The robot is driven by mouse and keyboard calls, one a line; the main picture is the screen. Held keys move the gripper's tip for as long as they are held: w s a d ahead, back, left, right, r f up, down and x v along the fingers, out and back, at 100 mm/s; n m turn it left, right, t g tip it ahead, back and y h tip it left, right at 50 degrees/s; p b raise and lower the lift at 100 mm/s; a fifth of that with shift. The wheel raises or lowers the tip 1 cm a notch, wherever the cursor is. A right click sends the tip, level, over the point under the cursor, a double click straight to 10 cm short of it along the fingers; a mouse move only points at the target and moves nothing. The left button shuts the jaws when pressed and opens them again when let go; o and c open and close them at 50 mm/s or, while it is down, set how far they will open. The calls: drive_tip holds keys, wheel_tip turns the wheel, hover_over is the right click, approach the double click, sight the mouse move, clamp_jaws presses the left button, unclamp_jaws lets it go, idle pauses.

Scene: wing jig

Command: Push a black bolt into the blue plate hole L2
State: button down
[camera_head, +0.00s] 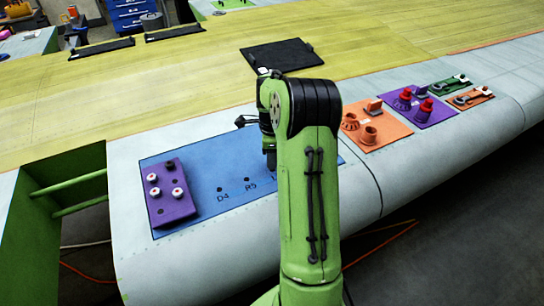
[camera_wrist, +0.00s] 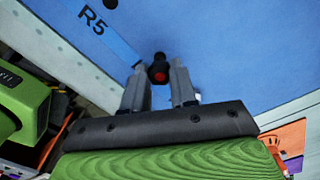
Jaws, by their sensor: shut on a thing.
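The blue plate (camera_head: 215,165) lies on the pale wing edge, with dark holes beside the labels D4 and R5. A third label beginning with L is partly hidden behind my arm. The plate also fills much of the wrist view (camera_wrist: 240,50). My gripper (camera_wrist: 160,80) is shut on a black bolt (camera_wrist: 159,62) with a red mark on its end, held between the fingertips over the plate. Whether the bolt's tip is in hole L2 cannot be told; the hole is hidden. In the head view my gripper (camera_head: 270,158) is low over the plate, right of R5.
A purple block (camera_head: 168,205) with several white-and-red pieces stands on the plate's left end. Orange (camera_head: 378,143), purple (camera_head: 440,117) and green (camera_head: 442,88) plates with parts lie to the right. A black mat (camera_head: 280,57) lies behind my arm.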

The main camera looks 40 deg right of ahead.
drive_tip(key=shift+f, duration=0.15)
drive_tip(key=shift+f+b, duration=1.05)
drive_tip(key=shift+f, duration=0.05)
drive_tip(key=c, duration=0.8)
unclamp_jaws()
drive_tip(key=shift+r, duration=0.1)
wheel_tip(320, 180, up, 16)
drive_tip(key=shift+f+p, duration=0.15)
drive_tip(key=shift+p, duration=0.9)
